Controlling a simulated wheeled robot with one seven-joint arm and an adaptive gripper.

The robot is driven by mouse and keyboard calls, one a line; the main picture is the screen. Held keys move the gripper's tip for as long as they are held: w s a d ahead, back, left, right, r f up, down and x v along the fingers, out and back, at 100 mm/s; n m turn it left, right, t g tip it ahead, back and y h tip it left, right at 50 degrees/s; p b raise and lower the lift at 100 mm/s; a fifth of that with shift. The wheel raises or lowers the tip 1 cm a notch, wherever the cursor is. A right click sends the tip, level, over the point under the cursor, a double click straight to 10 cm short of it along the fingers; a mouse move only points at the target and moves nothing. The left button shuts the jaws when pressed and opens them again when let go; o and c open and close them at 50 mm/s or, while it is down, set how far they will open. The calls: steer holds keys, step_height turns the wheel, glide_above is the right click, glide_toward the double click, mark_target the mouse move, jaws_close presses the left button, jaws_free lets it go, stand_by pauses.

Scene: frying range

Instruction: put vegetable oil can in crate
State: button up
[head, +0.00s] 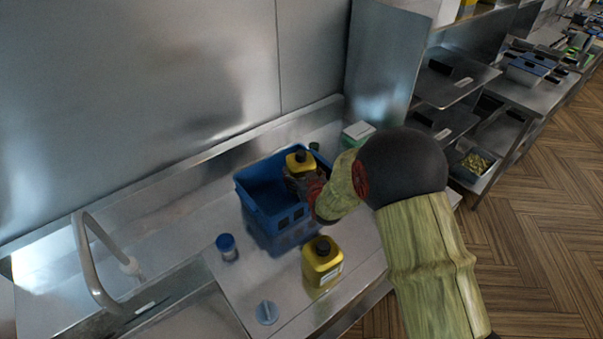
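The blue crate (252,202) stands on the steel counter near the back wall. A yellow can with a black cap (299,160) is at the crate's right side, its top above the rim. My gripper (301,184) reaches in from the right and appears closed around this can, covering its lower part. I cannot tell whether the can touches the crate floor. A second, similar yellow can (322,263) stands upright on the counter in front of the crate. I cannot read either label.
A small blue-lidded jar (227,247) stands left of the near can. A round blue-grey item (266,312) lies near the front edge. A white-and-green box (357,133) stands behind my arm. A tap (92,262) and sink are at left.

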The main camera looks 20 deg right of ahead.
steer(key=shift+f, duration=0.25)
